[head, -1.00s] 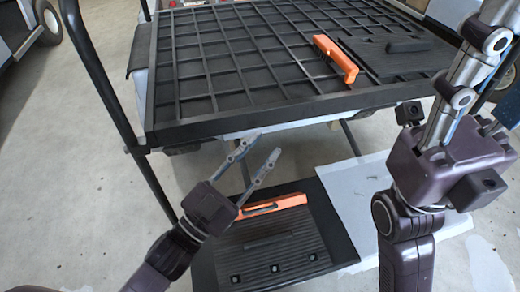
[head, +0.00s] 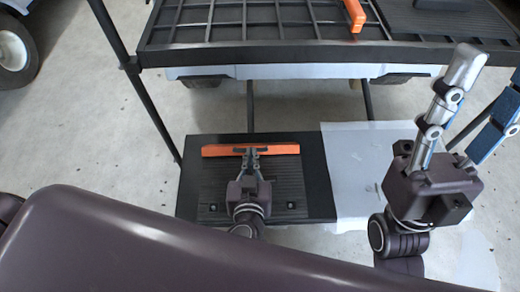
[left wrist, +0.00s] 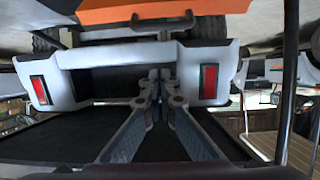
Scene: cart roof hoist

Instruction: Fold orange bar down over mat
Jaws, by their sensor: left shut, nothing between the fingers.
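A long orange bar (head: 222,151) lies across the far part of the black mat (head: 321,190), with a dark handle at its middle. I cannot tell whether the bar is raised or flat. My left gripper (head: 250,152) is shut and empty, its tips overlapping the handle in the head view; contact is unclear. In the left wrist view its closed fingertips (left wrist: 160,76) point forward below an orange bar (left wrist: 205,9) with a dark handle. My right gripper (head: 492,78) has its fingers spread, off to the right of the mat.
A black-framed rack (head: 260,58) on a cart stands beyond the mat, with a second orange bar (head: 355,15) on top. A pale sheet (head: 365,165) lies right of the mat. A dark post (head: 135,75) rises at left. Floor is clear left of the mat.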

